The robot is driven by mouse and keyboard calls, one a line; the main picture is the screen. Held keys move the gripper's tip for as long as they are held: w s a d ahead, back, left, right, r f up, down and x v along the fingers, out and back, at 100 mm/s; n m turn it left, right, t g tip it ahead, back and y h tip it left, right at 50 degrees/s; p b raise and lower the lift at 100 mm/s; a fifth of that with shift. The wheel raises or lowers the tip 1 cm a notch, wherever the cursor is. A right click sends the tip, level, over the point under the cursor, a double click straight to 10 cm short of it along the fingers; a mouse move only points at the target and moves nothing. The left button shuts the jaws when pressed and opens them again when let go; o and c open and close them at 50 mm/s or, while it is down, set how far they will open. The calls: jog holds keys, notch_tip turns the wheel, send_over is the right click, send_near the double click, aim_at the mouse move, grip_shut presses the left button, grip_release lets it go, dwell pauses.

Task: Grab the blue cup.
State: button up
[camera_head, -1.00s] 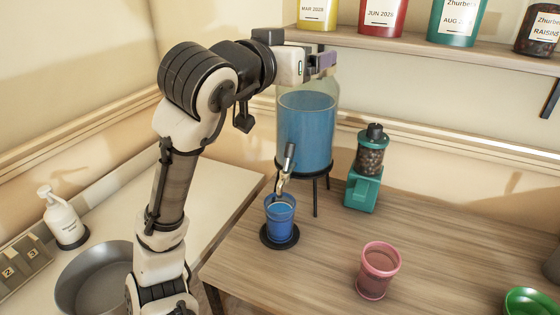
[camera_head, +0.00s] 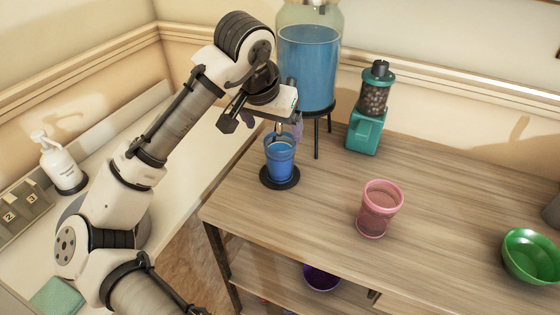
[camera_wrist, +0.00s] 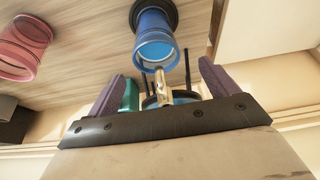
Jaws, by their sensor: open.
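The blue cup (camera_head: 280,160) stands upright on a round black coaster (camera_head: 280,182) near the left edge of the wooden table, in front of the water dispenser. In the wrist view the blue cup (camera_wrist: 156,40) shows at the top middle, its rim towards the camera, beyond the fingertips. My gripper (camera_head: 274,124) is just above and behind the cup's rim in the head view. Its two purple fingers stand apart with no object gripped; the wrist view shows the open gripper (camera_wrist: 163,80) with the metal tap (camera_wrist: 162,88) between the fingers.
The water dispenser (camera_head: 308,68) with its black legs stands right behind the cup. A teal grinder (camera_head: 365,130) and a pink cup (camera_head: 379,208) are to the right, a green bowl (camera_head: 530,254) farther right. The wooden table (camera_head: 435,205) is clear between them.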

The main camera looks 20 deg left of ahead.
aim_at(279, 139)
jog(key=x, duration=0.5)
jog(key=shift+d+f, duration=0.25)
jog(key=shift+f, duration=0.1)
jog(key=shift+r, duration=0.15)
jog(key=c, duration=1.8)
